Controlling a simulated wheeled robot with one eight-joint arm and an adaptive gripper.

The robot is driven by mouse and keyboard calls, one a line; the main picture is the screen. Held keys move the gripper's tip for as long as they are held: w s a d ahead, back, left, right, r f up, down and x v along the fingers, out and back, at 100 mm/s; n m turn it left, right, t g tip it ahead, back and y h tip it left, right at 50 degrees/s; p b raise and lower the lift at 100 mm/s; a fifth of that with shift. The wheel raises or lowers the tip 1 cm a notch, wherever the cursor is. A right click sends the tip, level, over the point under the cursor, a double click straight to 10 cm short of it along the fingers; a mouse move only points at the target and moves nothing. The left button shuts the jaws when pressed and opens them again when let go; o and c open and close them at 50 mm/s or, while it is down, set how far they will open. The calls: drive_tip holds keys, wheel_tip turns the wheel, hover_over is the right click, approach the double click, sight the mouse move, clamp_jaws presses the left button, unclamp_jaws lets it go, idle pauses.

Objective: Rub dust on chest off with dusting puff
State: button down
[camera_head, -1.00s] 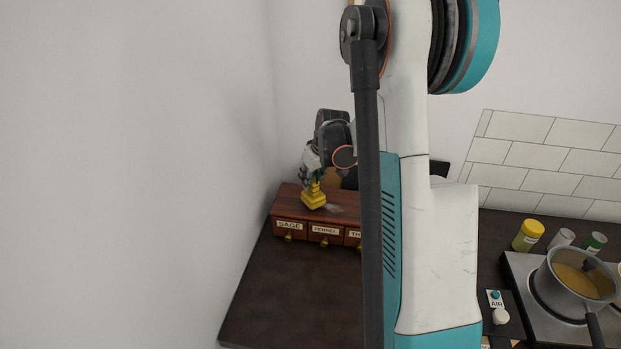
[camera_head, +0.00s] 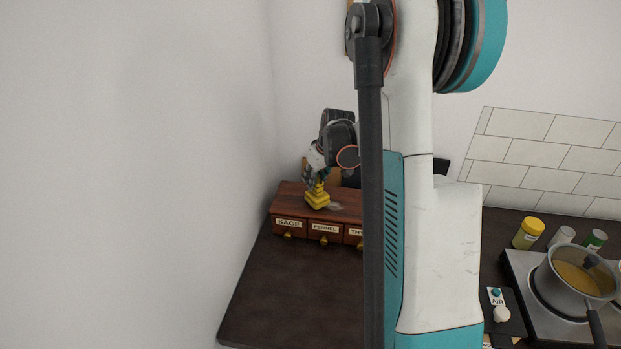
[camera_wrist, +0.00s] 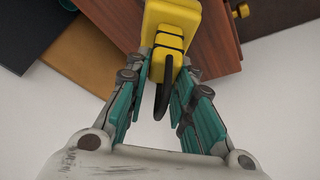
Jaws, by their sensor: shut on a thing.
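The chest (camera_head: 290,205) is a reddish-brown wooden box with labelled drawers, SAGE and FENNEL among them, on the dark counter against the wall. The yellow dusting puff (camera_head: 317,200) is at the chest's top, towards its left part; it also shows in the wrist view (camera_wrist: 172,14). A pale dust patch (camera_head: 336,208) lies on the top just right of the puff. My gripper (camera_head: 318,182) is shut on the puff's handle from above, with its teal fingers on either side in the wrist view (camera_wrist: 166,75). My arm hides the chest's right part.
A pot (camera_head: 578,282) of yellowish liquid stands on the stove at right. A yellow-lidded jar (camera_head: 528,233) and smaller jars stand behind it. The counter (camera_head: 285,290) in front of the chest is clear. A wall (camera_head: 130,180) closes the left side.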

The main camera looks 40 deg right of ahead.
drive_tip(key=shift+s+d+f+b, duration=0.1)
drive_tip(key=shift+s+d+b, duration=0.2)
drive_tip(key=shift+s+d, duration=1.35)
drive_tip(key=shift+s+d+b, duration=0.25)
drive_tip(key=shift+s+d, duration=1.15)
drive_tip(key=shift+s, duration=0.45)
drive_tip(key=shift+w, duration=0.1)
drive_tip(key=shift+w+a+b, duration=0.2)
drive_tip(key=shift+w+a, duration=1.6)
drive_tip(key=shift+w, duration=0.2)
drive_tip(key=shift+w+a+b, duration=0.2)
drive_tip(key=shift+w+a, duration=1.6)
drive_tip(key=shift+w, duration=0.2)
wheel_tip(320, 180, up, 7)
drive_tip(key=p, duration=0.4)
